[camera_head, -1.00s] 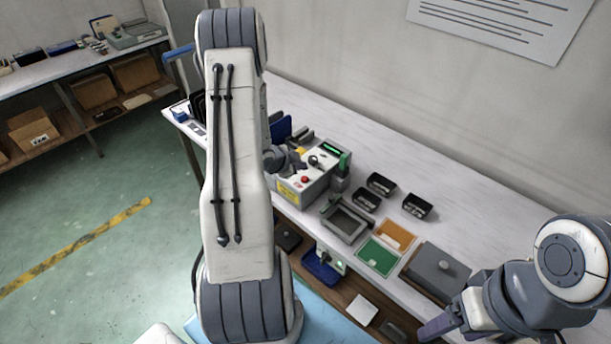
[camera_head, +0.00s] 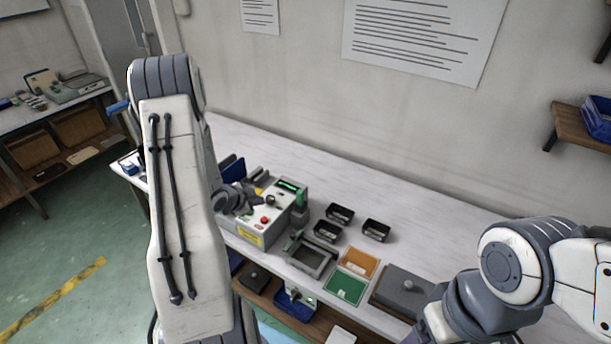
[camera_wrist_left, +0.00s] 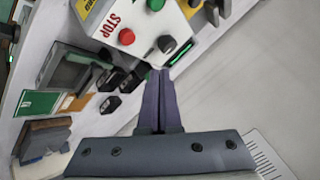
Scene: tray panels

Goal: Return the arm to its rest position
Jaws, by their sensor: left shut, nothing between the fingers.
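My left arm (camera_head: 180,215) rises in the foreground of the head view, and its grey wrist (camera_head: 235,199) shows behind it, over the left part of the control box. In the left wrist view my left gripper (camera_wrist_left: 160,78) has its two purple fingers together, with nothing between them. Beyond the fingertips is the control box (camera_wrist_left: 185,18) with a red STOP button (camera_wrist_left: 127,37). My right arm (camera_head: 515,262) is bent at the lower right of the head view. Its gripper is mostly cut off by the bottom edge, so its jaws cannot be judged.
The control box (camera_head: 252,228) stands on the white bench (camera_head: 400,215). Black bins (camera_head: 376,230), a grey frame (camera_head: 312,258), an orange panel (camera_head: 358,262), a green panel (camera_head: 345,287) and a grey lidded block (camera_head: 402,290) lie to its right. The bench's back strip is clear.

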